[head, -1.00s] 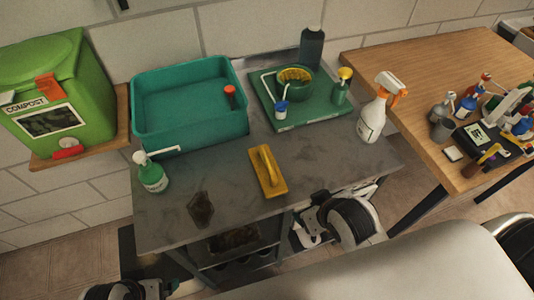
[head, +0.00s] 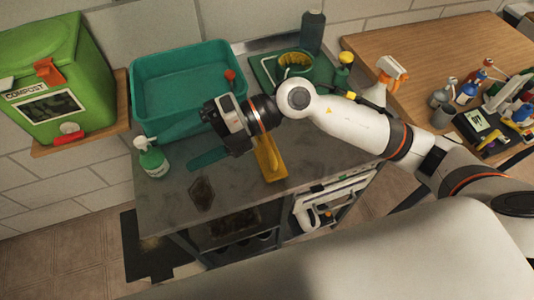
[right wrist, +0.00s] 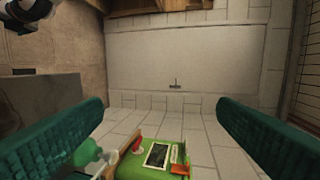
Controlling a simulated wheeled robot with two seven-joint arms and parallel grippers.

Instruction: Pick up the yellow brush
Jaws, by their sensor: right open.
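The yellow brush (head: 268,160) lies on the grey worktop (head: 165,205), near its middle. My right arm and wrist pass over its far end and hide part of it. My right gripper (head: 203,138) is open with nothing between its fingers, to the left of the brush and above the worktop, pointing left. One teal finger shows clearly in the head view; the other is hard to make out against the teal tub. In the right wrist view both fingers of the gripper (right wrist: 160,120) stand wide apart, and the brush does not show. My left gripper is not in view.
A teal tub (head: 190,62) stands behind the gripper. A green spray bottle (head: 153,160) stands left of it. A dark patch (head: 202,193) lies on the worktop. The green compost bin (head: 50,85) is at left. A green tray (head: 262,70) is partly behind my arm.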

